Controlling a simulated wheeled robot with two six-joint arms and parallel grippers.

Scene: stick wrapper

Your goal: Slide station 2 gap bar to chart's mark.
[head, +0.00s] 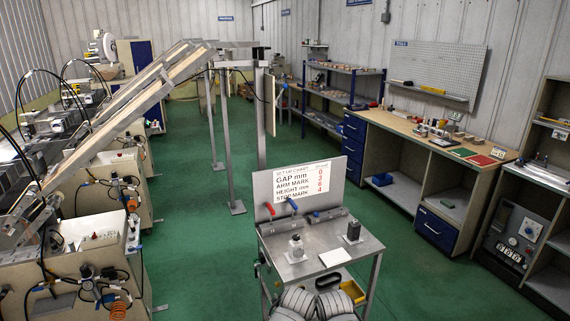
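The set-up chart (300,191) is a white sheet on the upright back panel of a small metal cart. Its rows seem to read gap mm 0, arm mark 3, height mm 6 and stop mark 4; the heading is too small to read surely. Several wrapper machines stand along the left, a near one (75,268) and one behind it (115,190). I cannot tell which is station 2, and I cannot make out a gap bar or its marks. Neither of my grippers can be made out in the head view.
Inclined conveyors (125,107) rise from the machines to posts. A workbench (425,135) lines the right wall. The green floor (200,260) between is largely clear.

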